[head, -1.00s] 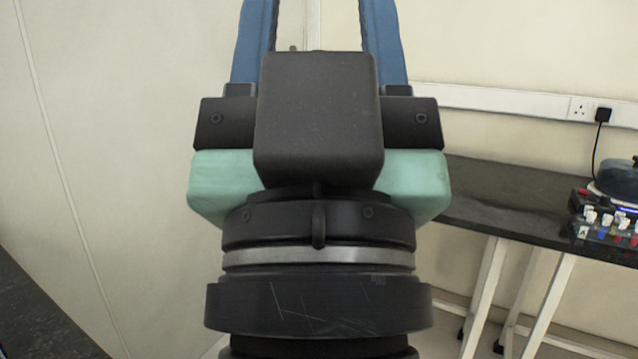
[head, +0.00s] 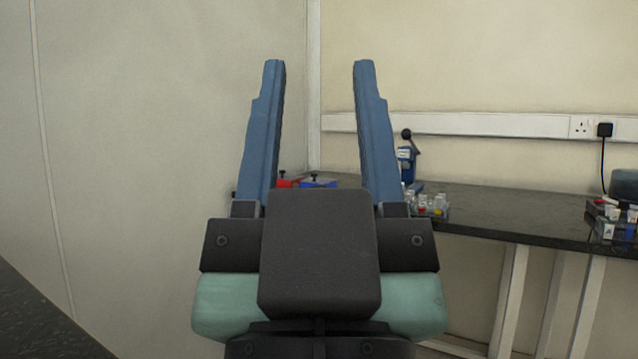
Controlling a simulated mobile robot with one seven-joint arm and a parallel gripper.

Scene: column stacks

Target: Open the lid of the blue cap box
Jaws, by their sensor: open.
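My gripper (head: 318,72) is in the middle of the head view, its two long blue fingers spread apart and pointing up, with nothing between the tips. Behind and between the fingers, low down, a small blue box (head: 319,184) with a dark knob on top shows on the far bench. A red box (head: 288,183) with a similar dark knob stands just left of it. My gripper's dark body hides their lower parts. The fingers are well in front of the boxes and apart from them. I cannot tell how their lids sit.
The dark bench (head: 500,210) runs along the back wall to the right. On it are a blue device with a black-knobbed lever (head: 406,158), a rack of small capped vials (head: 432,205) and another rack (head: 612,220) at the right edge. A dark surface (head: 40,320) is at lower left.

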